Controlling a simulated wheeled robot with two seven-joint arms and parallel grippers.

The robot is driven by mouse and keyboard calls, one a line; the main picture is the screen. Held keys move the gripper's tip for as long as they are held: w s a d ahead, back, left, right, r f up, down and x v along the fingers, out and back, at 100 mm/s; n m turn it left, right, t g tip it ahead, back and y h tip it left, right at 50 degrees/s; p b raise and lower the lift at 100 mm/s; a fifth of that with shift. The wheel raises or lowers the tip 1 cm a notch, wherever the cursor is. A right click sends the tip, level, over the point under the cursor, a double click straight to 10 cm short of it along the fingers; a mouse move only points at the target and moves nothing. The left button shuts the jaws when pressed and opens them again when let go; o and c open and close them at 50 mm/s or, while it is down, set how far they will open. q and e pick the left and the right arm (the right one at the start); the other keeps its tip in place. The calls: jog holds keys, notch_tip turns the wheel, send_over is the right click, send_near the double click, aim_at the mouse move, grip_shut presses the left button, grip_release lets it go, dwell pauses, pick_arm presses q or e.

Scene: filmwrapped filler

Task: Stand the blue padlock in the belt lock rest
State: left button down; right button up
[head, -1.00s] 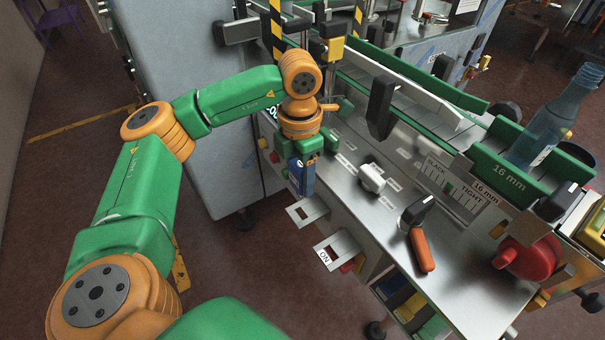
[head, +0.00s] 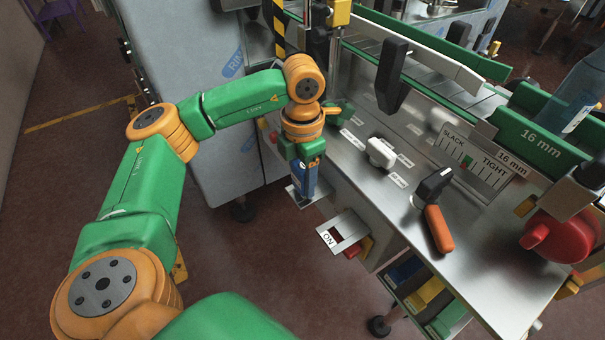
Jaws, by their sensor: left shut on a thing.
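The blue padlock (head: 304,182) hangs upright below my left gripper (head: 306,158), which is shut on it. The padlock's lower end is over a small metal slotted plate (head: 292,192) on the console's front edge. The padlock hides most of that plate, and I cannot tell whether it touches it. A second slotted plate (head: 352,222), with an ON label, sticks out to the right of it and is empty. I cannot read which plate is the belt lock rest. My right gripper is not in view.
The metal console top (head: 470,240) carries a white knob (head: 381,152), an orange-handled black switch (head: 437,222) and a red knob (head: 555,238). A grey cabinet (head: 205,110) is beside my left arm. Coloured bins sit below the console.

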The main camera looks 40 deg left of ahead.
aim_at(302, 166)
pick_arm(q)
jog(key=shift+f, duration=0.6)
jog(key=shift+f+b, duration=0.25)
jog(key=shift+b, duration=0.25)
jog(key=shift+c, duration=0.8)
grip_release()
notch_tip(302, 166, up, 7)
jog(key=shift+r, duration=0.1)
